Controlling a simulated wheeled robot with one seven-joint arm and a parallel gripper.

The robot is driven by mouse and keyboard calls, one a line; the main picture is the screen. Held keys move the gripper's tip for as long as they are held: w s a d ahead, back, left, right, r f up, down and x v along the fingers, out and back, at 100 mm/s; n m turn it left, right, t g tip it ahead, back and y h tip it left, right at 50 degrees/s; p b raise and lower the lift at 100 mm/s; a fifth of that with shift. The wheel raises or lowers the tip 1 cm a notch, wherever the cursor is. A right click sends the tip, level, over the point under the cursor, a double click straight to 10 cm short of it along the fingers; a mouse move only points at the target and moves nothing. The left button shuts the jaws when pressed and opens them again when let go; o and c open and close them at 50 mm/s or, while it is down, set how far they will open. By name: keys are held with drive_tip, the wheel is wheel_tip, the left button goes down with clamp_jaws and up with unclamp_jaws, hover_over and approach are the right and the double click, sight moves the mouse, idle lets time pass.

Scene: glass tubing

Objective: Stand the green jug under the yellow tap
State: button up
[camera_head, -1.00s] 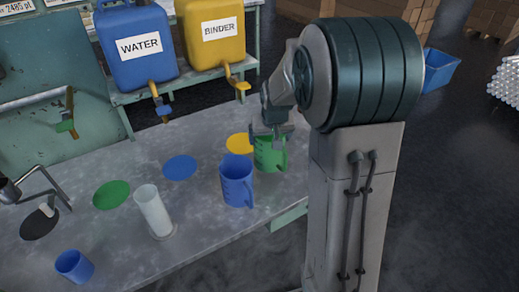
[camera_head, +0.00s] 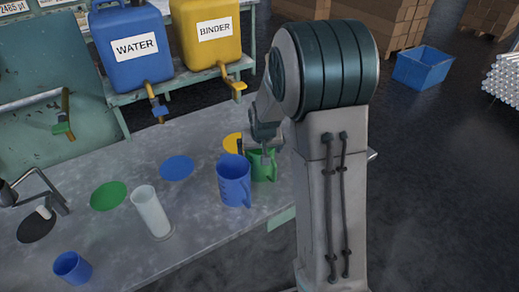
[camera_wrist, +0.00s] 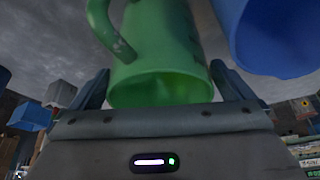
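The green jug (camera_head: 264,168) stands near the right edge of the grey table, right of the yellow disc. My gripper (camera_head: 255,152) is at its upper part with a finger on each side, and appears shut on it. In the wrist view the green jug (camera_wrist: 160,60) fills the space between the fingers, its handle at the left. I cannot tell whether its base touches the table. The yellow tap (camera_head: 238,86) sticks out below the yellow binder container (camera_head: 207,35), behind and above the yellow disc (camera_head: 233,143).
A blue jug (camera_head: 234,180) stands close on the left of the green jug and also shows in the wrist view (camera_wrist: 275,40). A clear cylinder (camera_head: 151,212) and a small blue cup (camera_head: 72,267) stand farther left. The blue disc (camera_head: 177,167) and green disc (camera_head: 108,195) are bare.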

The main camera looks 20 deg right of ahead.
drive_tip(key=shift+r, duration=0.15)
drive_tip(key=v, duration=1.2)
drive_tip(key=s+a+r, duration=0.1)
drive_tip(key=s+r, duration=0.1)
drive_tip(key=s, duration=1)
drive_tip(key=shift+a+r+n+g, duration=0.25)
drive_tip(key=shift+a+n+g, duration=0.05)
drive_tip(key=shift+a+g, duration=0.1)
drive_tip(key=shift+g, duration=0.4)
drive_tip(key=s, duration=0.6)
drive_tip(key=s+a, duration=0.1)
drive_tip(key=s, duration=0.2)
drive_tip(key=shift+s+f, duration=0.15)
drive_tip(key=shift+f, duration=0.25)
drive_tip(key=shift+c, duration=0.3)
drive_tip(key=shift+s+f, duration=0.1)
drive_tip(key=shift+s, duration=0.2)
drive_tip(key=c, duration=0.5)
drive_tip(key=shift+n, duration=0.3)
drive_tip(key=c, duration=0.8)
drive_tip(key=shift+a, duration=0.1)
